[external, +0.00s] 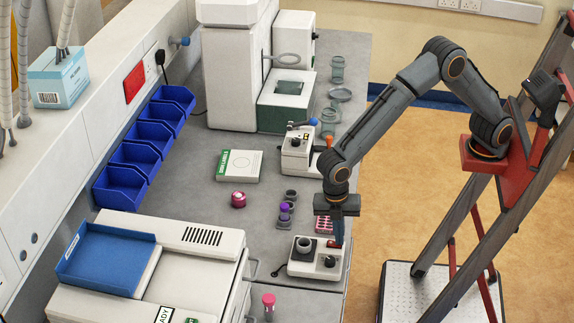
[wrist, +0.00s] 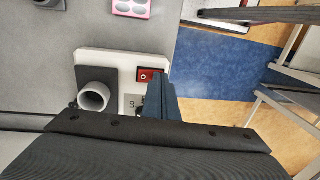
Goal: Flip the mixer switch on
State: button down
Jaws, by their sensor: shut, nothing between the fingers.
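The mixer (external: 304,268) is a small white box near the front edge of the grey bench, with a dark round cup holder on top. In the wrist view, the mixer (wrist: 110,60) shows a grey cup (wrist: 94,96) on a dark square plate and a red rocker switch (wrist: 149,75) at its right. My gripper (external: 338,240) is shut and empty, pointing down over the mixer's right side. In the wrist view, my gripper (wrist: 160,92) is just beside the switch and hides part of the panel below it. I cannot tell whether the fingertips touch it.
A pink rack (external: 325,225) and dark and purple tubes (external: 286,208) stand behind the mixer. A pink-capped tube (external: 268,302) stands in front. A large white machine (external: 200,262) is at left. The bench edge drops to the floor at right.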

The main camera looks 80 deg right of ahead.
jog(key=shift+f, duration=0.15)
jog(key=shift+w, duration=0.85)
jog(key=shift+r, duration=0.5)
notch_tip(320, 180, up, 13)
jog(key=w+b, duration=0.1)
jog(key=shift+w+r, duration=0.15)
jog(key=shift+w, duration=0.15)
jog(key=shift+d, duration=0.1)
